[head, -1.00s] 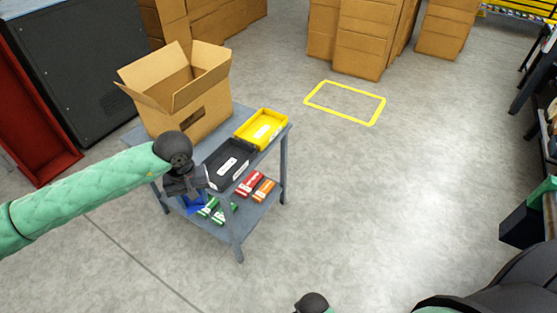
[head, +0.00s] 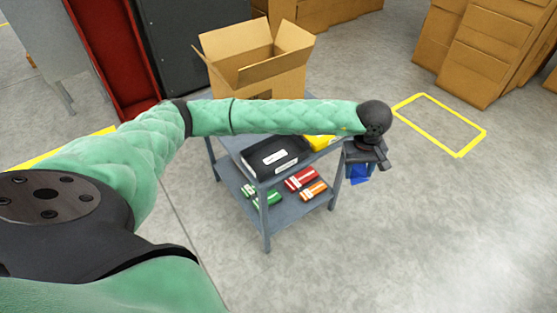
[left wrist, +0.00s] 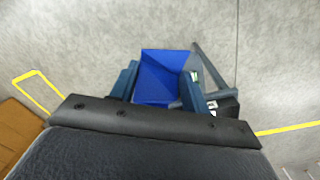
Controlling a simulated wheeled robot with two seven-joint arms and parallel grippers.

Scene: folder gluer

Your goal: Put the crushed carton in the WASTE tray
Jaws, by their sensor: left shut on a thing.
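My left gripper (head: 364,160) is shut on a blue carton (head: 358,175), held in the air to the right of the cart. On the cart top are a black tray (head: 286,169) with a white label and a yellow tray (head: 318,143), mostly hidden behind my left arm. The labels are too small to read. My right gripper is not in view.
The grey cart (head: 265,225) carries a large open cardboard box (head: 285,78) at its back. Stacked boxes (head: 495,50) stand far right beyond a yellow floor outline (head: 473,143). Floor right of the cart is clear.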

